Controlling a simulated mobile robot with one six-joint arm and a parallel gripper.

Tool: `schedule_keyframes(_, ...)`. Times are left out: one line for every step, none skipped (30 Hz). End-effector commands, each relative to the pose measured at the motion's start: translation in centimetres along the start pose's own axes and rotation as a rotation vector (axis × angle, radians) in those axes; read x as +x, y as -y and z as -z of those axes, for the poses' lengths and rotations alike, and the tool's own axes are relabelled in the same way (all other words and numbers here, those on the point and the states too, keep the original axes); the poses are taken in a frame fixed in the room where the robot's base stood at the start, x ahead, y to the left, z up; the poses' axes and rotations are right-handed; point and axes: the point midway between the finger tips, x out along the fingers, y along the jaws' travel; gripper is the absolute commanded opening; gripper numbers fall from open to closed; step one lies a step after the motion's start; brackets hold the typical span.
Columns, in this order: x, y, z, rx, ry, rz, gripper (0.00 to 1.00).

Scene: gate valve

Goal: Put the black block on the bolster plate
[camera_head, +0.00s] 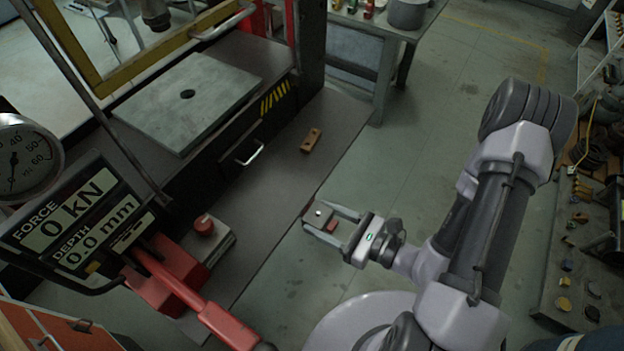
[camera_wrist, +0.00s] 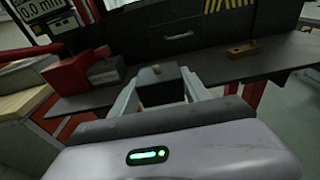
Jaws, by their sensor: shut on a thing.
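The bolster plate (camera_head: 160,112) is a flat grey slab with a dark round hole, lying on the press bed at the upper left of the head view. My gripper (camera_head: 321,217) is to the right of and nearer than the plate, out past the edge of the dark bench. It is shut on the black block (camera_wrist: 162,88), which shows between the two fingers in the wrist view. In the head view the block is small and partly covered by the fingers; a pale spot and a reddish patch show there. The block is well apart from the plate.
A brown block with holes (camera_head: 311,140) lies on the dark bench (camera_head: 275,185). A red-topped grey block (camera_head: 214,240) and a red lever (camera_head: 200,300) are at the lower left. A yellow frame (camera_head: 160,55) stands behind the plate. The plate's top is bare.

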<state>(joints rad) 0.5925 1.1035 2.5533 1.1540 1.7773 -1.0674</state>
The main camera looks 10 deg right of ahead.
Motion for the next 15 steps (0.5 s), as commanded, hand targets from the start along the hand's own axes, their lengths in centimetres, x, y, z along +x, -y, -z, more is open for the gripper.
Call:
schedule_keyframes(-0.3,-0.1,-0.2,0.001,0.001,0.002,0.00)
schedule_keyframes(-0.3,-0.1,-0.1,0.000,0.002,0.002,0.00)
schedule_keyframes(-0.4,-0.2,0.0,-0.001,0.002,0.002,0.00)
schedule_keyframes(-0.3,-0.1,0.2,-0.001,0.002,0.004,0.00)
schedule_keyframes(-0.3,0.0,0.4,-0.001,0.002,0.007,0.00)
schedule_keyframes(-0.2,0.3,0.8,-0.001,0.002,0.014,0.00)
schedule_keyframes(-0.1,0.7,1.2,0.000,0.001,0.021,0.00)
schedule_keyframes(0.1,1.0,1.6,0.002,0.002,0.030,0.00)
schedule_keyframes(0.2,1.7,2.2,0.005,0.002,0.048,0.00)
schedule_keyframes(0.4,2.3,2.7,0.006,0.002,0.062,0.00)
schedule_keyframes(0.6,2.9,3.1,0.007,0.002,0.076,0.00)
schedule_keyframes(0.8,3.8,3.9,0.011,0.002,0.101,0.00)
schedule_keyframes(1.0,4.5,4.3,0.013,0.002,0.119,0.00)
schedule_keyframes(1.2,5.4,4.8,0.015,0.002,0.141,0.00)
schedule_keyframes(1.4,6.5,5.4,0.019,0.003,0.171,0.00)
